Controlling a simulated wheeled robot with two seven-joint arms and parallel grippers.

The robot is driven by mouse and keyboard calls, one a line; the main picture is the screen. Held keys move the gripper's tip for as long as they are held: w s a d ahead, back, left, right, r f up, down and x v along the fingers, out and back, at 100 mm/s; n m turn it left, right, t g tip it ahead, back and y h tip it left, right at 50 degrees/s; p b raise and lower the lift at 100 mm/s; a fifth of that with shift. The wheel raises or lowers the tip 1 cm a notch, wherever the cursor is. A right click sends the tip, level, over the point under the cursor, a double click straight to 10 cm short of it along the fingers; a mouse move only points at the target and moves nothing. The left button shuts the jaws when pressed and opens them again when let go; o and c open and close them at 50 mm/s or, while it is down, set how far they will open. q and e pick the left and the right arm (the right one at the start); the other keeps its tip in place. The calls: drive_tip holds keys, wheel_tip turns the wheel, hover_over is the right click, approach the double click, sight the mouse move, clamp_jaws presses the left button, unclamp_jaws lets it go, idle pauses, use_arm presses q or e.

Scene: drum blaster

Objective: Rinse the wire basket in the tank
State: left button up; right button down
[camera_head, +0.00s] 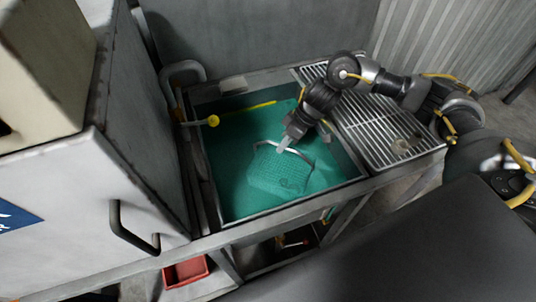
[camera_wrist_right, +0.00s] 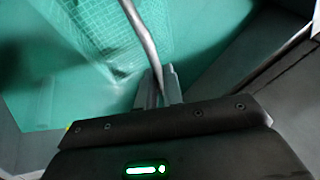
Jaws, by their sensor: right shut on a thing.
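The wire basket (camera_head: 280,170) is in the tank (camera_head: 337,193), seen through green liquid, with its handle rising at the top. My right gripper (camera_head: 284,147) is over the tank and shut on the basket's handle. In the right wrist view, the fingers (camera_wrist_right: 159,88) close around the metal handle (camera_wrist_right: 141,35), and the basket's mesh (camera_wrist_right: 97,28) shows beyond it in the green liquid. How deep the basket sits is hard to tell. My left gripper does not show.
A slatted metal drainboard (camera_head: 372,125) adjoins the tank on the right. A curved pipe (camera_head: 180,72) and a yellow knob (camera_head: 213,121) are at the tank's left. A grey cabinet with a dark handle (camera_head: 124,229) stands left. A red bin (camera_head: 186,272) sits below.

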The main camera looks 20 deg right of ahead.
drive_tip(key=shift+f, duration=0.2)
idle(0.4)
drive_tip(key=shift+f, duration=0.65)
drive_tip(key=shift+r, duration=0.1)
idle(0.3)
drive_tip(key=shift+r+p, duration=0.85)
drive_tip(key=shift+p, duration=0.25)
